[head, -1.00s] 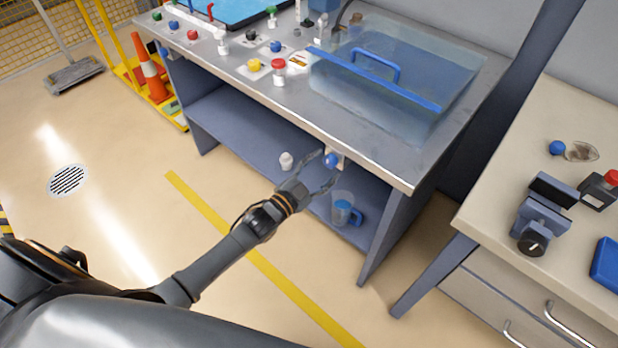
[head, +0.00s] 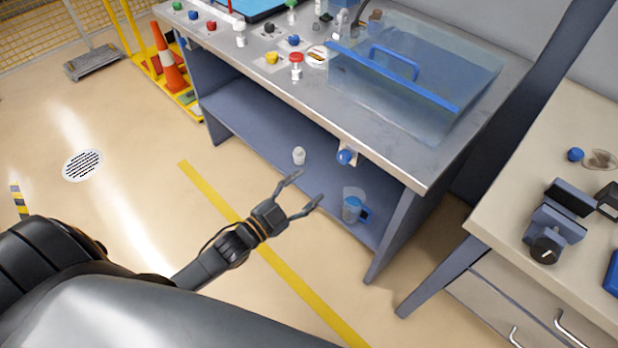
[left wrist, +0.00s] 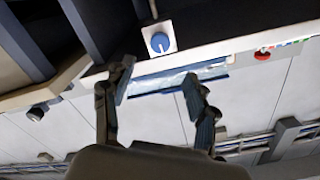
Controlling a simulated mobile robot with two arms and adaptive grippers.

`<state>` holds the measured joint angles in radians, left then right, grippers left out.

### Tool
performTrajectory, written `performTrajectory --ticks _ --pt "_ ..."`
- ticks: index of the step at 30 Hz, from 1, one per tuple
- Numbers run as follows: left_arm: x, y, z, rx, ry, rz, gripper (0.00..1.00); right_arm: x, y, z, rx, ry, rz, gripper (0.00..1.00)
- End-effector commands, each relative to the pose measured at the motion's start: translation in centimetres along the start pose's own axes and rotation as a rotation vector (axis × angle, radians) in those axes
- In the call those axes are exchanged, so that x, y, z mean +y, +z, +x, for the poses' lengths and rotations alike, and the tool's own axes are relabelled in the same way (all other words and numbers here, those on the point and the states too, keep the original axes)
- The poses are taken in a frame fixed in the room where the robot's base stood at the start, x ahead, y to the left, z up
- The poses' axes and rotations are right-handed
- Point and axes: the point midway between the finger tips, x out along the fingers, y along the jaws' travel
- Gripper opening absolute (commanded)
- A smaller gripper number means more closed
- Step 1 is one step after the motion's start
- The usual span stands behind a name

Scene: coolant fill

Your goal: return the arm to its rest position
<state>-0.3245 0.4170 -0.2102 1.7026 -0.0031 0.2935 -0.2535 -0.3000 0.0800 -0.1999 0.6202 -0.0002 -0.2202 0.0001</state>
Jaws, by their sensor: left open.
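My left gripper (head: 305,189) is open and empty in the head view. It hangs over the floor in front of the metal bench (head: 425,165), below and to the left of a blue knob (head: 346,157) on the bench's front edge. The gap between the fingers and the knob is clear. In the left wrist view the open fingers (left wrist: 158,90) stand at either side, and the blue knob (left wrist: 160,42) shows beyond them on its pale plate. My right gripper is in neither view.
A clear tank (head: 415,85) with a blue-handled lid stands on the bench. A second bench with a vise (head: 552,222) is at right. Floor left of the gripper is free.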

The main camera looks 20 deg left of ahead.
Motion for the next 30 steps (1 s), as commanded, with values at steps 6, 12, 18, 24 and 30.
performTrajectory --ticks 6,12,18,24,30 --pt "0.0 0.1 0.0 -0.001 0.000 0.000 0.58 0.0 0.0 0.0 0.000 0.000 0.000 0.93" --pt "2.0 4.7 -0.9 -0.120 0.019 -0.046 0.58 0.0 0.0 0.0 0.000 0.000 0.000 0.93" --pt "8.4 16.4 -5.9 -0.454 0.076 -0.176 0.58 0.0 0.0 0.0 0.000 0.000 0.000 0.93" --pt "16.8 25.7 -14.8 -0.810 0.145 -0.318 0.58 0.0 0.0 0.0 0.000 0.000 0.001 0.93" --pt "25.6 30.6 -25.9 -1.153 0.222 -0.445 0.58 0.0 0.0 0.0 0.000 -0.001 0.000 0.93"
